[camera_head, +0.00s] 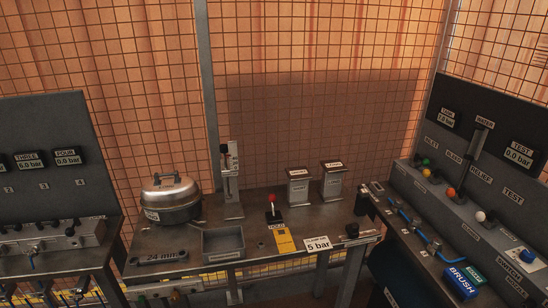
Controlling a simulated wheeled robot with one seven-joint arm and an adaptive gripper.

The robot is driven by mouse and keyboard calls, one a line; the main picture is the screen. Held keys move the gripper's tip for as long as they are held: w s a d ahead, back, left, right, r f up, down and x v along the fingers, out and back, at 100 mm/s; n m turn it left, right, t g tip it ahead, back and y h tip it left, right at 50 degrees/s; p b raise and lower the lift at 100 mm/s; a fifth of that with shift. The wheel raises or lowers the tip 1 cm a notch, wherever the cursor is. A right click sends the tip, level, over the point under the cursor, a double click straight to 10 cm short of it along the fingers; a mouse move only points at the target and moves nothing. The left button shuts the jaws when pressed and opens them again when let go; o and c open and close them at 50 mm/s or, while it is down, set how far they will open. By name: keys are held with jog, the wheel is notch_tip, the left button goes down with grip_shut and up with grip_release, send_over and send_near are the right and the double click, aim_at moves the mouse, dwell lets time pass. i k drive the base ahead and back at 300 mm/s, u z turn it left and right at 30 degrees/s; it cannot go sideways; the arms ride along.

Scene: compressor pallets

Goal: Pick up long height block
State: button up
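Two grey metal blocks with white labels stand at the back right of the middle bench: a left block (299,191) and a right block (332,184). The small lettering is hard to read; the right one seems to say LONG and the left one SHORT. Both stand upright with a gap between them, and nothing covers them. My gripper is not in view.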

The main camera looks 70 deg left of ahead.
aim_at(333, 170)
jog(key=u, duration=1.8)
